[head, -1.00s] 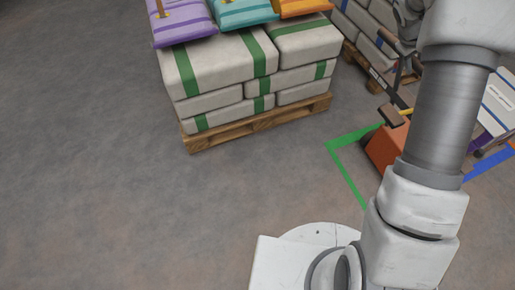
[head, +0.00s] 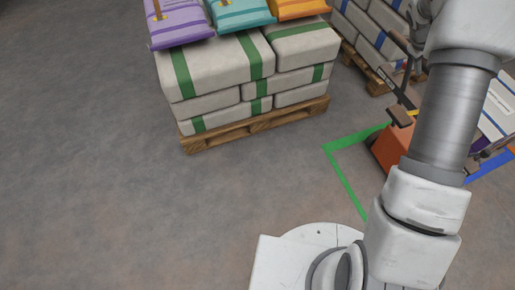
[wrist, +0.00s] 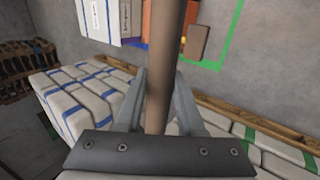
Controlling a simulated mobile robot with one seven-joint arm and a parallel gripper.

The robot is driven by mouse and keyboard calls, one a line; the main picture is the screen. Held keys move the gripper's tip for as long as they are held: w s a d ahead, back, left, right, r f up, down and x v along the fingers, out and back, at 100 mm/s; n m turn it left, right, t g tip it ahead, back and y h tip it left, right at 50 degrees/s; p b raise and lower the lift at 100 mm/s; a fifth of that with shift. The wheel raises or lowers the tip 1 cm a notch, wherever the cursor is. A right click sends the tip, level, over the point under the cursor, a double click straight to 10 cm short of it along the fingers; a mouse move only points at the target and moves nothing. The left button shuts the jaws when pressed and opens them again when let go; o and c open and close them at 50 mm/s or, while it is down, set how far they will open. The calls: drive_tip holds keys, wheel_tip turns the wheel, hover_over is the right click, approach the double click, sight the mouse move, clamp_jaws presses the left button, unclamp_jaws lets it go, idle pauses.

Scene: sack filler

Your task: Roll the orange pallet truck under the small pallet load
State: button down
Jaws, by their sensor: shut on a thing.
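The orange pallet truck (head: 390,148) stands at the right in the head view, partly behind my arm, over the green floor line. Its orange body (wrist: 162,22) also shows at the top of the wrist view. My gripper (wrist: 158,100) is shut on a brown upright bar (wrist: 168,60), which looks like the truck's handle. A white load with blue stripes (head: 495,108), probably the small pallet load, is right of the truck, partly behind my arm. Whether the forks are under it is hidden.
A large pallet (head: 255,124) of green-banded sacks, with coloured sacks on top, stands at centre. Blue-banded sacks (head: 365,40) stand behind on another pallet. Green (head: 345,175) and blue (head: 490,168) floor lines lie around the truck. The floor at left is clear.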

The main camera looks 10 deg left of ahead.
drive_tip(key=w+d+p, duration=0.3)
drive_tip(key=d, duration=0.2)
drive_tip(key=shift+w+d, duration=0.35)
drive_tip(key=shift+w, duration=0.05)
idle(0.4)
drive_tip(key=shift+r, duration=0.1)
unclamp_jaws()
drive_tip(key=shift+s, duration=0.15)
drive_tip(key=shift+a, duration=0.1)
idle(0.4)
drive_tip(key=p+v, duration=0.2)
drive_tip(key=v, duration=0.6)
drive_tip(key=shift+s+a+r, duration=0.15)
drive_tip(key=shift+a+r, duration=0.05)
drive_tip(key=shift+r, duration=0.15)
